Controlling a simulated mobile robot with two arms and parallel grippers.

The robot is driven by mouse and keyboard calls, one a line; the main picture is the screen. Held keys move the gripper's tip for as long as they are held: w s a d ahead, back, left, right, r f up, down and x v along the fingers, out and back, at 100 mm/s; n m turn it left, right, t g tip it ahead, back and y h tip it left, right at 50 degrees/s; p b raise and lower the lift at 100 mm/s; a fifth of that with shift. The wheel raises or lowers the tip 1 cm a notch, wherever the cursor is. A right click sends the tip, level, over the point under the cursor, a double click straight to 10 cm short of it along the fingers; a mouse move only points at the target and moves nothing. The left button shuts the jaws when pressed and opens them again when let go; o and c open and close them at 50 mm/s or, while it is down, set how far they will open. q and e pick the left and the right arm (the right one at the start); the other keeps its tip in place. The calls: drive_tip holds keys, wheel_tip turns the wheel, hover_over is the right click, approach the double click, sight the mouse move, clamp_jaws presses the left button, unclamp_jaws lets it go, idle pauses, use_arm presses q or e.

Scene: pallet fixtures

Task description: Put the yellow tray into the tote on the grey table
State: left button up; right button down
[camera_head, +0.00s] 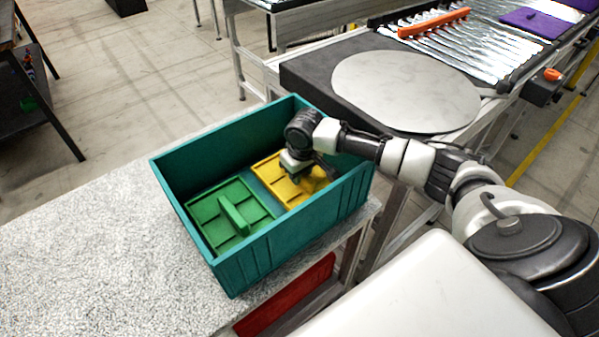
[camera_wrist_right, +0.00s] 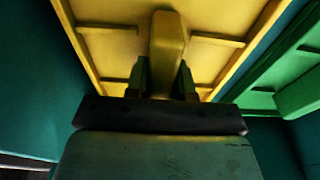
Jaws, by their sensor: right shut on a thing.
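The teal tote (camera_head: 165,178) stands on the grey speckled table (camera_head: 75,255). The yellow tray (camera_head: 270,171) is inside the tote, in its far right part, beside a green tray (camera_head: 203,210). My right gripper (camera_head: 291,172) reaches down into the tote over the yellow tray. In the right wrist view the gripper (camera_wrist_right: 163,82) is shut on the raised handle of the yellow tray (camera_wrist_right: 105,45). The tray's underside is hidden, so I cannot tell whether it rests on the tote floor. My left gripper is not in view.
The green tray also shows at the right of the wrist view (camera_wrist_right: 255,98). The table left of the tote is clear.

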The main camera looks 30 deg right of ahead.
drive_tip(key=c, duration=1)
unclamp_jaws()
drive_tip(key=shift+f, duration=0.1)
drive_tip(key=shift+o, duration=0.2)
wheel_tip(320, 180, up, 12)
drive_tip(key=s, duration=0.1)
drive_tip(key=shift+s, duration=0.2)
